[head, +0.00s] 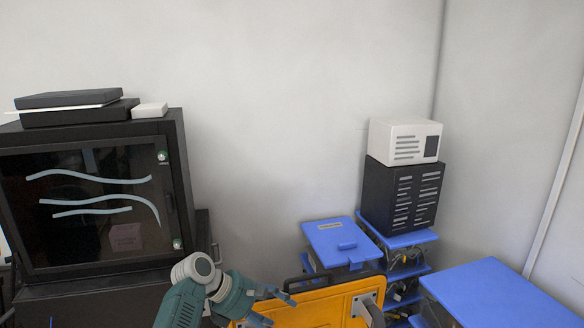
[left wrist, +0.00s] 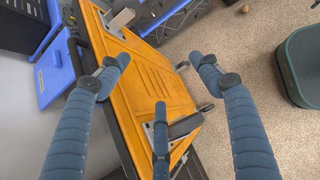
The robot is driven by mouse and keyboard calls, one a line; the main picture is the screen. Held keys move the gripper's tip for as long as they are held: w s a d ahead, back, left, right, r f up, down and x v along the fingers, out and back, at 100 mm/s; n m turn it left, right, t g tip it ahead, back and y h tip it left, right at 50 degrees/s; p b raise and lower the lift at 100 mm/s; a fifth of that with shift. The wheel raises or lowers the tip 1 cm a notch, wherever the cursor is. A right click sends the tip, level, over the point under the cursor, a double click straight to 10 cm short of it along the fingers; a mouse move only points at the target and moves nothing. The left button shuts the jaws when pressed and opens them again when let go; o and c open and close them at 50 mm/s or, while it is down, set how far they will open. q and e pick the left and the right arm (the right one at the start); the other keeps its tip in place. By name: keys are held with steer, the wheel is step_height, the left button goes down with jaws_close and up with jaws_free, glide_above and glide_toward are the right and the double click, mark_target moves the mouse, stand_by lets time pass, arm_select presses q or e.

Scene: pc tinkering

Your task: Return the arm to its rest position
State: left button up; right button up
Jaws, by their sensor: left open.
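My left arm comes in at the bottom of the head view, grey and teal, and ends in my left gripper (head: 276,307). The gripper is over or beside the near left part of an orange panel (head: 318,310); the exact gap cannot be told. In the left wrist view my gripper (left wrist: 160,75) has its three blue fingers spread, with nothing between them. The orange panel (left wrist: 150,85) lies beyond the fingers there. My right gripper is in neither view.
A black cabinet (head: 182,165) with a glass door stands left. Blue-topped shelving (head: 400,240) with a black vented box (head: 400,195) stands behind the orange panel. A blue surface (head: 495,295) is at right. A dark green object (left wrist: 302,65) stands on the carpet (left wrist: 240,50).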

arm_select(q)
steer(key=s+a+f+m+y, duration=0.3)
steer(key=s+a+f+m, duration=0.25)
steer(key=s+f, duration=0.3)
steer(key=s+a+f+m+y, duration=0.2)
steer(key=s+a+f+m, duration=0.4)
steer(key=s, duration=0.4)
steer(key=s+a+r+m+t+y, duration=0.1)
steer(key=s+a+r+m+y, duration=0.3)
steer(key=s, duration=0.6)
steer(key=s+a+m+h, duration=0.1)
steer(key=s+a+m, duration=0.1)
steer(key=s+m, duration=0.65)
step_height(320, 180, down, 27)
steer(key=s+n+g+b, duration=0.1)
steer(key=s, duration=0.2)
steer(key=s+a+f+g, duration=0.1)
steer(key=s+a+f, duration=0.1)
steer(key=s+f, duration=1.5)
steer(key=shift+a+f+g+b, duration=0.3)
steer(key=shift+b, duration=0.05)
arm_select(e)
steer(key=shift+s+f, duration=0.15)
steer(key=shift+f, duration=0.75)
